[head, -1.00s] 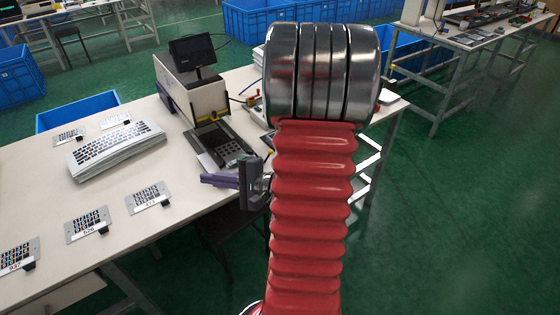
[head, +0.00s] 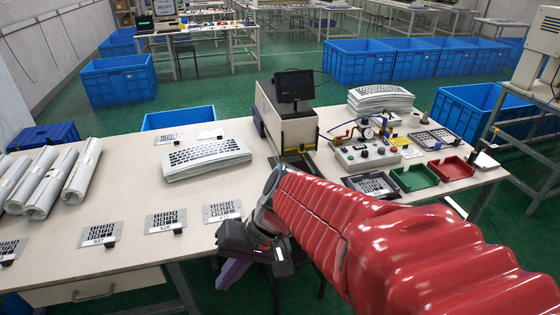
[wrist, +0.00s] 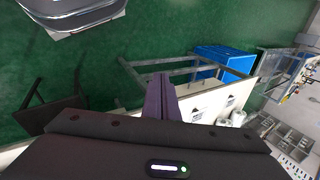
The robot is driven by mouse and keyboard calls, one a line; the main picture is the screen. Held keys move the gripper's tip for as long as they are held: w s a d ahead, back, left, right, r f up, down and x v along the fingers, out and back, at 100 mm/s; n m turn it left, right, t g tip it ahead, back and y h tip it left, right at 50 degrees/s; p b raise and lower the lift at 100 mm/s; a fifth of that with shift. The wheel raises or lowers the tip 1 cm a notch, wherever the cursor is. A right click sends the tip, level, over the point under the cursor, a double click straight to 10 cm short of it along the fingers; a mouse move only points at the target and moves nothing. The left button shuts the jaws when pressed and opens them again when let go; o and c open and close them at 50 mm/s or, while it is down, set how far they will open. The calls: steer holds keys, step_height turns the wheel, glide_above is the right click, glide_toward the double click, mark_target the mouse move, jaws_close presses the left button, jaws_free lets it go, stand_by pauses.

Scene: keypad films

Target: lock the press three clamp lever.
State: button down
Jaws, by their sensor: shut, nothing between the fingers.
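The press (head: 290,122) is a beige machine with a dark screen on top, standing on the table beyond my arm. A clamp lever cannot be made out on it; my red arm hides the lower front of the press. My gripper (head: 232,272) is at the table's front edge, low and left of the press, apart from it. In the wrist view its purple fingers (wrist: 161,95) are together and empty, over the floor and table edge.
A control box (head: 365,152) with buttons and a gauge stands right of the press, near green (head: 414,179) and red (head: 452,168) trays. A keyboard stack (head: 205,158) and labelled keypad plates (head: 165,222) lie on the left. A stool (wrist: 55,112) shows in the wrist view.

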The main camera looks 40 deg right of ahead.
step_height(320, 180, up, 7)
steer(key=s+d+n+t+h, duration=0.1)
steer(key=d+n+t+h, duration=0.1)
steer(key=n+h, duration=0.3)
steer(key=shift+s+r+t, duration=0.2)
steer(key=shift+s+t, duration=0.15)
steer(key=shift+t, duration=0.05)
